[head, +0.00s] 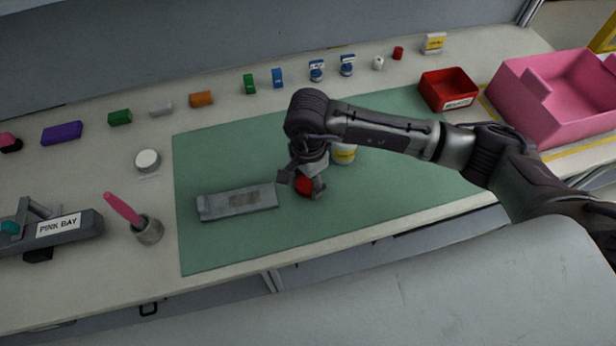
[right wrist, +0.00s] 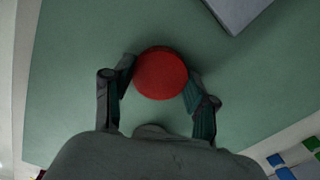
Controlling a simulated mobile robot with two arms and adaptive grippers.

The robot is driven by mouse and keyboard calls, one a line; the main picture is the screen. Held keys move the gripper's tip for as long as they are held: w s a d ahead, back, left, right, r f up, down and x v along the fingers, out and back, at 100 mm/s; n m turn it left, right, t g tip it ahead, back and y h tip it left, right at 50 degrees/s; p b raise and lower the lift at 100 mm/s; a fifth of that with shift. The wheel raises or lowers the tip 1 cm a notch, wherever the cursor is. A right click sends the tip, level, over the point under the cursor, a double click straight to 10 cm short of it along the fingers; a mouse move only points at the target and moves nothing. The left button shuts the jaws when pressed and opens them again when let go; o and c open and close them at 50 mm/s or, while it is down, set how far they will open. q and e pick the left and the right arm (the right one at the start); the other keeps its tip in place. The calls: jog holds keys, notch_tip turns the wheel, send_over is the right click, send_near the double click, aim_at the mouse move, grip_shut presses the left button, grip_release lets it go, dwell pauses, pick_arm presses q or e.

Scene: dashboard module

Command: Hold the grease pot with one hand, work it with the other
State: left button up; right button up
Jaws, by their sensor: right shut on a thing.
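My right gripper (head: 302,184) points down over the green mat, shut on a red round lid-like piece (head: 305,187). In the right wrist view, the red disc (right wrist: 161,73) sits between the two fingers of the right gripper (right wrist: 162,82). I cannot tell whether it touches the mat. A white pot with a yellow label (head: 344,154), which looks like the grease pot, stands on the mat just behind and right of the gripper, partly hidden by my arm. Its top is hidden. My left gripper is not in view.
A grey flat block (head: 238,202) lies on the mat (head: 220,155), left of the gripper. A grey cup with a pink-handled tool (head: 148,231) and a grey PINK BAY holder (head: 85,225) are at left. A red bin (head: 449,90) and pink crate (head: 560,110) are at right.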

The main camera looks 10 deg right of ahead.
jog(key=shift+f, duration=0.15)
jog(key=o, duration=1.3)
